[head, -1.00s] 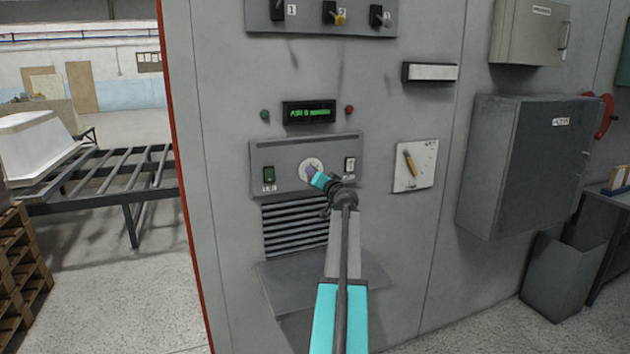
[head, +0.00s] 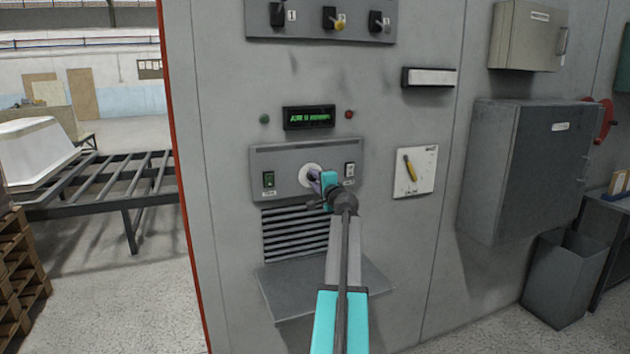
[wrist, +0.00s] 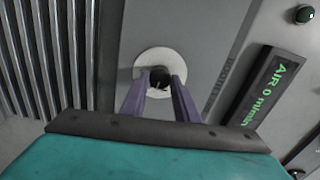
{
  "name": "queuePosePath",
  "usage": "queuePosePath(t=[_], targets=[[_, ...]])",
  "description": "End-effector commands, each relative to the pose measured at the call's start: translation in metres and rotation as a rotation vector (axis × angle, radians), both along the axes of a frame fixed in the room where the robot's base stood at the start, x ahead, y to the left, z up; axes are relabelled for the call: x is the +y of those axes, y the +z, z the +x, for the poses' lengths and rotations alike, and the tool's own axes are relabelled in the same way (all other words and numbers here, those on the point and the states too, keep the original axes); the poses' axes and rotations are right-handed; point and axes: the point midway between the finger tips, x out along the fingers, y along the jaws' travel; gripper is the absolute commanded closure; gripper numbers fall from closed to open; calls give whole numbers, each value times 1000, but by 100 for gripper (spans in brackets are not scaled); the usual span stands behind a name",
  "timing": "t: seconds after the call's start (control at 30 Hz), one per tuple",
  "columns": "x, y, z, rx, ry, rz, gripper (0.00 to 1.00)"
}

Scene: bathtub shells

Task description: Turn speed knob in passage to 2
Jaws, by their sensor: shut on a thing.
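The speed knob is a small dark knob (wrist: 160,78) on a round white dial (wrist: 148,58), set in a grey control panel (head: 285,158). In the head view the white dial (head: 306,170) shows at the panel's middle, partly covered by my gripper. My gripper (wrist: 160,88) has its two purple fingers on either side of the knob and is shut on it. Dial marks and the knob's pointer cannot be read. A green display (head: 309,117) above the panel also shows in the wrist view (wrist: 268,88), where it reads "AIR 0 m/min".
Vent slats (head: 293,235) and a grey shelf (head: 370,276) lie below. Three switches line an upper panel (head: 320,33).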

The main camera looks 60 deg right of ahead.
Motion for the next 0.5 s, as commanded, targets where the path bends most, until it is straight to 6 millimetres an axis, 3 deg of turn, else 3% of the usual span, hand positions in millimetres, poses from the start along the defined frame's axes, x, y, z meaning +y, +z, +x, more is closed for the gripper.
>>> queuePosePath(t=[0.5], targets=[[0, 6, 2, -212, 2, 278, 95]])
